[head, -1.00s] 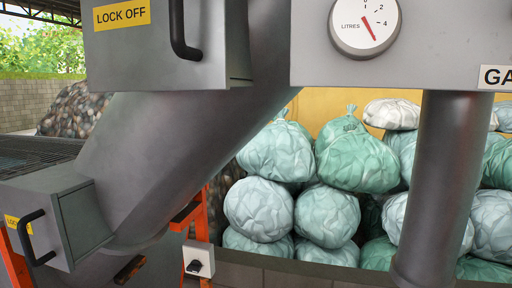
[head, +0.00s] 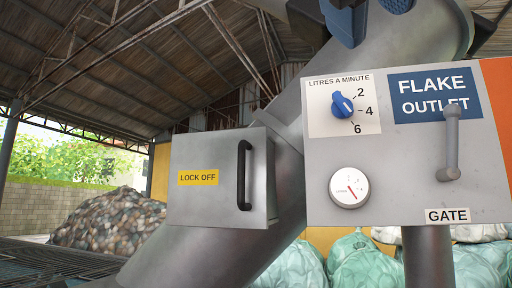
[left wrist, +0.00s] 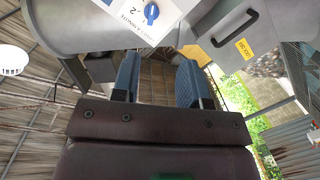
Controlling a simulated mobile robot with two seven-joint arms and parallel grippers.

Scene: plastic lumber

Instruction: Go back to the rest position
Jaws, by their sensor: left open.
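My left gripper (head: 371,18) shows at the top of the head view, in front of the big grey pipe and above the control panel. In the left wrist view its two blue fingers (left wrist: 159,80) stand well apart with nothing between them. The blue knob (head: 342,104) on the panel also shows in the wrist view (left wrist: 151,13), beyond the fingers and apart from them. My right gripper is in neither view.
Pale green sacks (head: 365,265) lie behind below.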

